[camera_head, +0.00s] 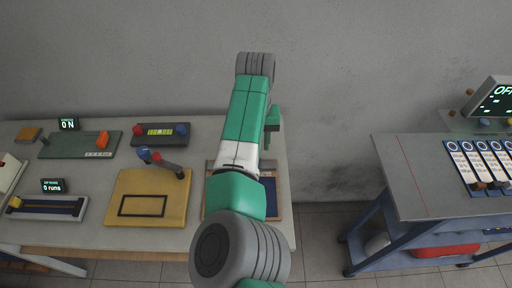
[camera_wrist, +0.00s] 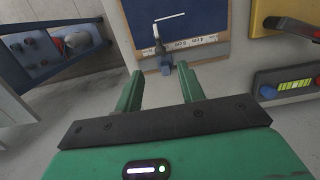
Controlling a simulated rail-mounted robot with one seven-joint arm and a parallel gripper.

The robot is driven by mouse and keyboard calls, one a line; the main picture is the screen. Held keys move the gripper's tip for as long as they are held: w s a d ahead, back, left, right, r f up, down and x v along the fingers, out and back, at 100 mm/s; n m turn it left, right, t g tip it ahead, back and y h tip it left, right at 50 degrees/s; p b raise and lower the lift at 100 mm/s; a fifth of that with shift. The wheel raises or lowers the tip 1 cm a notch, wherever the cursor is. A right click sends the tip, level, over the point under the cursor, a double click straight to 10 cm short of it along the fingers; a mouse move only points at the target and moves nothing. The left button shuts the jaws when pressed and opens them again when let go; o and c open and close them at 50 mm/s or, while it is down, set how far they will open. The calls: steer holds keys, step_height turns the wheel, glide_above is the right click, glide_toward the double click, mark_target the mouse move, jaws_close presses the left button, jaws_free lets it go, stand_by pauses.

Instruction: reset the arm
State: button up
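My arm (camera_head: 243,125) reaches up and away over the right end of the left bench in the head view. My gripper (camera_wrist: 160,85) shows in the wrist view with its two green fingers apart and nothing between them. In the head view my gripper is seen edge-on, partly hidden by my arm. Beyond the fingertips in the wrist view is a blue board (camera_wrist: 205,18) with a white line and a pale scale strip. A small grey-blue piece (camera_wrist: 166,66) stands at the strip, apart from the fingers. My arm covers much of this board in the head view.
A yellow board (camera_head: 120,190) with a red-and-blue-ended lever (camera_head: 165,163) lies left of my arm. Behind it is a dark panel (camera_head: 160,140) with red and blue knobs. A green board (camera_head: 75,145) is farther left. Another bench (camera_head: 425,165) stands right, across a gap.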

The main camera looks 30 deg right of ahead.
stand_by(0.5)
steer(key=w+d+r+m+t+h, duration=0.1)
steer(key=d+r+m+t+h, duration=0.2)
steer(key=d, duration=0.4)
step_height(320, 180, up, 11)
steer(key=w+d+n+t+h, duration=0.1)
steer(key=t+h, duration=0.3)
steer(key=t, duration=0.2)
steer(key=s+a+r+n+t+h, duration=0.1)
steer(key=s+a+r+n+t, duration=0.25)
steer(key=a+r+t, duration=0.9)
steer(key=s+a+r+n+t+y+p, duration=0.1)
steer(key=s+a+r+n+t+y, duration=0.55)
steer(key=s+a+r, duration=1.15)
step_height(320, 180, up, 26)
steer(key=w+m+g+y+p, duration=0.1)
steer(key=w+m+g+p, duration=0.1)
steer(key=p, duration=2.4)
steer(key=shift+w+a+f, duration=0.15)
steer(key=shift+w+a, duration=0.05)
steer(key=shift+a, duration=0.25)
